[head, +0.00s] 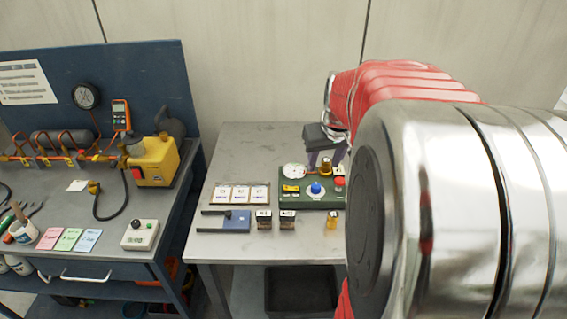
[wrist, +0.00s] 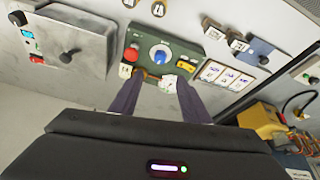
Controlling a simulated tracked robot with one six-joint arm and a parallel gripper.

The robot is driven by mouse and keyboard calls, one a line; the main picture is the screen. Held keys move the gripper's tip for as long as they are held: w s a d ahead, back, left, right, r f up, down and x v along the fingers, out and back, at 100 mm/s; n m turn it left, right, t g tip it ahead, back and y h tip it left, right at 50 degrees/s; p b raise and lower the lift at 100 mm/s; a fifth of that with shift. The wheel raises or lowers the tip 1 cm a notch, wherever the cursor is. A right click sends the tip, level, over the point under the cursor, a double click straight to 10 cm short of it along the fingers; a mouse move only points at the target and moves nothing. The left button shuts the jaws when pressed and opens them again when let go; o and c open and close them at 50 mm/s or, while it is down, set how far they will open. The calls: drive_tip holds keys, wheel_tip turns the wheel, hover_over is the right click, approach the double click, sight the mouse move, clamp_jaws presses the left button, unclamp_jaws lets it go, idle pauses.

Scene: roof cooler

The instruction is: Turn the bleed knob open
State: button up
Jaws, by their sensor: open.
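A green panel box (head: 322,202) lies on the grey bench. It carries a blue knob (head: 316,188), a red button (head: 339,182), a yellow part (head: 291,188) and a white round gauge (head: 294,171) at its back. A brass-coloured knob (head: 326,166) stands at the back edge. Labels are too small to tell which is the bleed knob. My gripper (head: 325,160) is open, with its two dark fingers pointing down at the back of the panel, around or just behind the brass knob. In the wrist view the fingers (wrist: 158,84) end near the panel's edge, by the gauge; the blue knob (wrist: 161,54) is beyond them.
Three white cards (head: 236,195), a blue block with a dark handle (head: 237,221), two small dark blocks (head: 263,219) and a small yellow piece (head: 332,219) lie around the panel. A yellow pump (head: 155,160) stands on the left bench. My arm hides the right side.

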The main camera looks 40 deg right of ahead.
sight(315, 185)
drive_tip(key=x, duration=1.4)
drive_tip(key=shift+s, duration=0.1)
drive_tip(key=shift+c, duration=0.2)
drive_tip(key=c, duration=0.9)
drive_tip(key=shift+a, duration=0.25)
drive_tip(key=shift+c, duration=0.4)
drive_tip(key=shift+d, duration=0.1)
